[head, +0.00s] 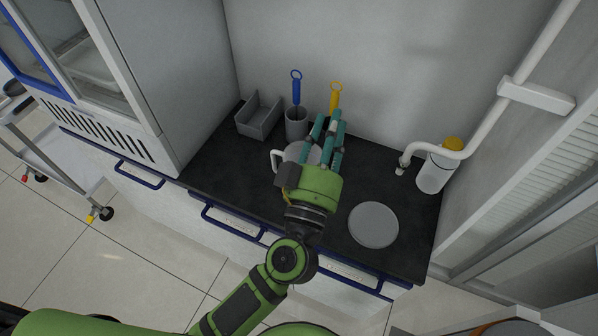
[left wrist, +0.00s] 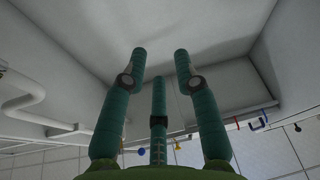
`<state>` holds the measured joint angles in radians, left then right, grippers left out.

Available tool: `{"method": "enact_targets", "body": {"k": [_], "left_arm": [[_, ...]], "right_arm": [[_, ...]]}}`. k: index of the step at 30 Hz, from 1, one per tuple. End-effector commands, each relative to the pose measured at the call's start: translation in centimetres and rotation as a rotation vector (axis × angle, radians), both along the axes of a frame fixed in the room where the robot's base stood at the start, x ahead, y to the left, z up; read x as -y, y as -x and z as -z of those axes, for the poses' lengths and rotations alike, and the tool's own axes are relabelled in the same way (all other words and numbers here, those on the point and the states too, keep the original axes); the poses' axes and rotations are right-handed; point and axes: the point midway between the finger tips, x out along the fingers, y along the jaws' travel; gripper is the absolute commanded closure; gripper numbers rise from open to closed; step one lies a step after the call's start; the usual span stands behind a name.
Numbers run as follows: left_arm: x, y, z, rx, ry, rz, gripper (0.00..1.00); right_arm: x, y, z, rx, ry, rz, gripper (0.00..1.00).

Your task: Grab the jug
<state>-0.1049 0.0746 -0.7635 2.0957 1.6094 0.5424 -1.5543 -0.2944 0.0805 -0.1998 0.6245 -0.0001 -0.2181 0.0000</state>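The jug (head: 292,154) is pale grey with a handle on its left side. It stands on the black counter, partly hidden behind my left gripper in the head view. My left gripper (head: 328,122) has a green palm and teal fingers and appears above the jug's right part. In the left wrist view the three fingers of the left gripper (left wrist: 160,55) stand apart with nothing between them. I cannot make out the jug in that view. My right gripper is not in view.
A grey bin (head: 259,117) and a grey cup (head: 297,124) with a blue-handled tool (head: 296,90) stand at the back left. A yellow-handled tool (head: 335,97) is behind my fingers. A round grey plate (head: 373,225), a white pipe (head: 480,137) and a yellow-capped bottle (head: 434,175) are right.

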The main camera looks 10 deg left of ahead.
Motion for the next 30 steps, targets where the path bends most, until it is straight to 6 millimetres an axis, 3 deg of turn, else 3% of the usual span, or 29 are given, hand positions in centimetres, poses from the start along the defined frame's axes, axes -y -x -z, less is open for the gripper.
{"method": "enact_targets", "body": {"k": [3,6,9,12,20,30], "left_arm": [[-0.3,-1.2,4.6,-0.210,-0.051,-0.135,0.70],[-0.2,-1.1,8.6,-0.386,-0.141,-0.200,0.70],[-0.1,-0.4,11.7,-0.522,-0.229,-0.231,0.70],[-0.1,0.1,13.5,-0.603,-0.291,-0.244,0.70],[-0.3,-1.4,14.9,-0.641,-0.325,-0.249,0.70],[-0.6,-5.8,16.6,-0.639,-0.321,-0.248,0.70]], "right_arm": [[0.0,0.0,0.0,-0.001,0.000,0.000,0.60],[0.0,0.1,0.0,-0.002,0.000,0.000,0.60],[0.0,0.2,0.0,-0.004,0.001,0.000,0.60],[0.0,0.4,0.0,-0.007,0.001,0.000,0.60],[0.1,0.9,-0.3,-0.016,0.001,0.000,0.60],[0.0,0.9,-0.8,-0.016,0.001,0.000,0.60]]}}
